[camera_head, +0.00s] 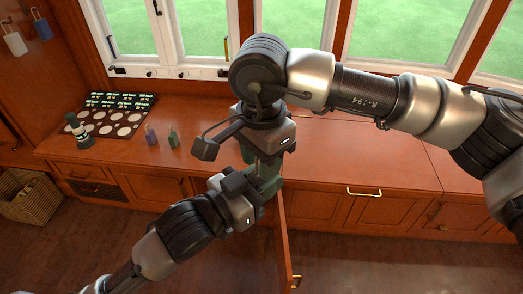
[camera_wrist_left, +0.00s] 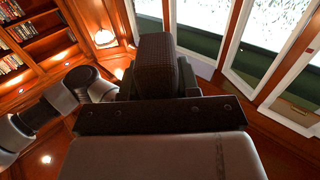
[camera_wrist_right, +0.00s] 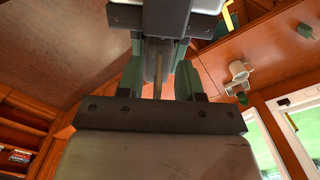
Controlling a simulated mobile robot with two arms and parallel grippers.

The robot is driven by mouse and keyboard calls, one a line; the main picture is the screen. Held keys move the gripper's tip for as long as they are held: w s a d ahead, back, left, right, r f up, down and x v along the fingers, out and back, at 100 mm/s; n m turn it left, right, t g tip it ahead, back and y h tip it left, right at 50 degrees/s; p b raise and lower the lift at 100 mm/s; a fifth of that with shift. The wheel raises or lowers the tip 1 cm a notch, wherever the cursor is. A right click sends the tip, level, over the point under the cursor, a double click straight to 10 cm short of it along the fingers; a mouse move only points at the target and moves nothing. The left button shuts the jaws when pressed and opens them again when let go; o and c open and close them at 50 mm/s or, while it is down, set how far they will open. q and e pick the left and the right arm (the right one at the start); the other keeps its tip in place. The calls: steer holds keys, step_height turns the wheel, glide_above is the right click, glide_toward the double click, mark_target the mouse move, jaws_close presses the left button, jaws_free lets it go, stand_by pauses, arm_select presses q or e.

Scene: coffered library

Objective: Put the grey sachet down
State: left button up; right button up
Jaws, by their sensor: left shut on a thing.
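My left gripper (camera_head: 262,184) comes in from the lower left and meets my right gripper (camera_head: 258,160) above the counter's front edge. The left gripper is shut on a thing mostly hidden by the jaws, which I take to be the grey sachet. In the right wrist view a thin greyish edge (camera_wrist_right: 158,72) shows between the green fingers of my right gripper (camera_wrist_right: 158,82). Those fingers stand apart, with gaps on both sides of it. The left wrist view shows a dark block (camera_wrist_left: 155,65) in front of the palm, and the sachet cannot be made out there.
The wooden counter (camera_head: 345,160) is clear to the right. On its left are a board with round spots (camera_head: 112,118), a dark green cylinder (camera_head: 77,130), a purple sachet (camera_head: 151,136) and a green sachet (camera_head: 173,139). A cabinet door (camera_head: 284,240) stands open below. A basket (camera_head: 35,200) is at left.

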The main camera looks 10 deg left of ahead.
jaws_close()
arm_select(q)
steer(key=o, duration=1)
